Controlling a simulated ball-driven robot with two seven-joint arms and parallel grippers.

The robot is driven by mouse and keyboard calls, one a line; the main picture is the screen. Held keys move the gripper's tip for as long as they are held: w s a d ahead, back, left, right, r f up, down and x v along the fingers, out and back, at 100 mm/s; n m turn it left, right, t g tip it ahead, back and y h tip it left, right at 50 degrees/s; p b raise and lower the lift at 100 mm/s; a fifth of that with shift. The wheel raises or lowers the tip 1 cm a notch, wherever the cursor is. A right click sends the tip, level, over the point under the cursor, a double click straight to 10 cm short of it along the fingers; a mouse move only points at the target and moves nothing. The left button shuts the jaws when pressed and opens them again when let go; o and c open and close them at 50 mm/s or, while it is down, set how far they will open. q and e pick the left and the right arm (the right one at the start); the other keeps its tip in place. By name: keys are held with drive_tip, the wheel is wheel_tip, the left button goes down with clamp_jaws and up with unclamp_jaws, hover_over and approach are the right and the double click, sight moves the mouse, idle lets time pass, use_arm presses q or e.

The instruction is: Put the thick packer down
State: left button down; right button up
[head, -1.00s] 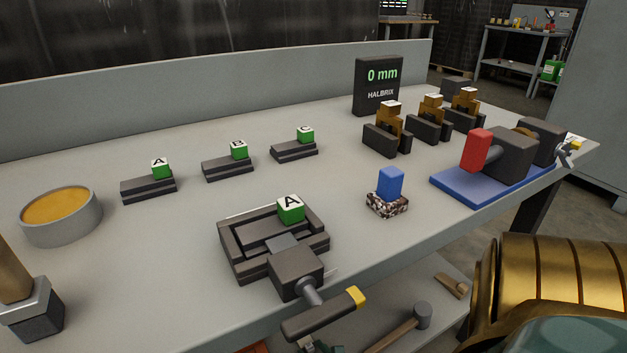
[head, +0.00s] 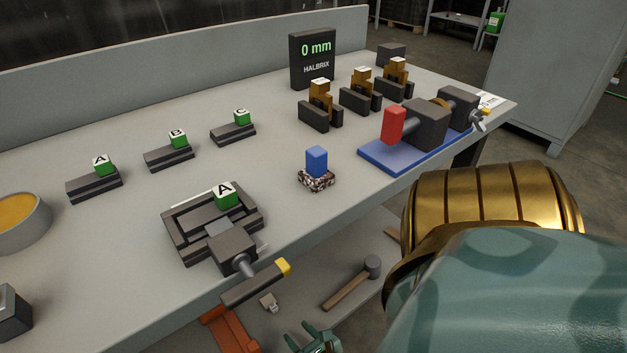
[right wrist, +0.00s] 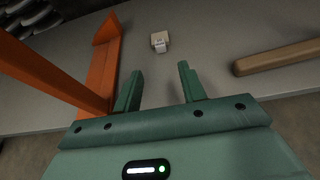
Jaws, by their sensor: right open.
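A small pale block (head: 269,303), which may be the thick packer, lies on the lower shelf below the bench. It also shows in the right wrist view (right wrist: 160,41), just beyond the fingertips and apart from them. My right gripper (head: 300,333) is low in the head view, beside the block. In the right wrist view my right gripper (right wrist: 159,70) is open, with nothing between its fingers. My left gripper is not in view.
An orange bracket (right wrist: 103,75) stands left of my right gripper. A wooden-handled mallet (head: 348,287) lies to its right on the shelf. Above are the bench top with a vise (head: 230,245), a blue block (head: 316,160) and a gauge display (head: 313,60).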

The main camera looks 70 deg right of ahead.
drive_tip(key=s+a+r+m+g+y, duration=0.2)
drive_tip(key=s+a+r+m+g, duration=0.2)
drive_tip(key=s+m, duration=0.5)
drive_tip(key=s+a+r+m+g+y, duration=0.2)
drive_tip(key=s+a+r+m+g, duration=0.2)
drive_tip(key=s+m, duration=0.5)
drive_tip(key=a+m+g, duration=0.1)
drive_tip(key=m+g, duration=0.1)
drive_tip(key=m, duration=0.1)
drive_tip(key=shift+s+m+y, duration=0.3)
drive_tip(key=shift+m+y, duration=0.1)
drive_tip(key=shift+r, duration=0.1)
drive_tip(key=shift+c, duration=0.5)
drive_tip(key=shift+s, duration=0.1)
